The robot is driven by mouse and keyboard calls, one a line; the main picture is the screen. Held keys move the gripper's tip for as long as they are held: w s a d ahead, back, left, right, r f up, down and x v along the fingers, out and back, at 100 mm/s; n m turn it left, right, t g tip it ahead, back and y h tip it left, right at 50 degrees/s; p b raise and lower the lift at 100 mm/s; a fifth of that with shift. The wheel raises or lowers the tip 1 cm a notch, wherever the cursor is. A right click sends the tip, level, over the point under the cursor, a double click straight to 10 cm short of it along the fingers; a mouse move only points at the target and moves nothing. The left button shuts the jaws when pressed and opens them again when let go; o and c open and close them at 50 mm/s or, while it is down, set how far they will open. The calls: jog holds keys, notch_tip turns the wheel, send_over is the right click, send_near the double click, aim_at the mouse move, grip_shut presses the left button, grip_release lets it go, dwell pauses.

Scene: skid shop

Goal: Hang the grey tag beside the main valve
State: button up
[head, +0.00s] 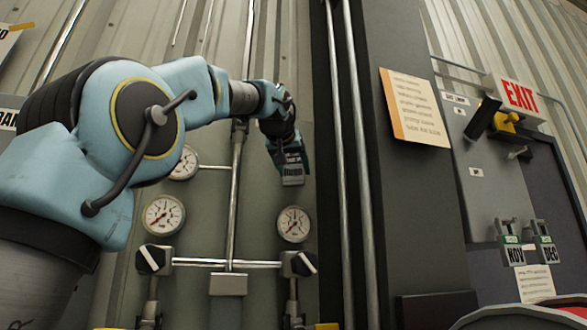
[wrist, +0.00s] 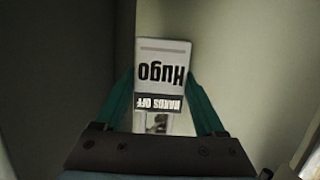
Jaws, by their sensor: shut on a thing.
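My gripper (head: 290,160) is shut on a grey tag (head: 292,178) in front of the grey-green wall panel, above the right gauge. In the wrist view the tag (wrist: 162,72) stands between the two green fingers (wrist: 163,100). It reads "Hugo" and "HANDS OFF" upside down, with a pale face and a dark band. Two valves with black-and-white handles sit low on the pipes: a left valve (head: 154,260) and a right valve (head: 299,264). I cannot tell which valve is the main one. No hook shows clearly near the tag.
Gauges hang on the panel, among them one at left (head: 163,215) and one at right (head: 293,223). A dark post (head: 405,220) with pipes stands to the right.

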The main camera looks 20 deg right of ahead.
jog(key=o, duration=0.9)
jog(key=shift+o, duration=0.2)
jog(key=b+v, duration=0.3)
jog(key=v, duration=0.7)
jog(key=shift+s+a, duration=0.2)
jog(key=shift+s, duration=0.1)
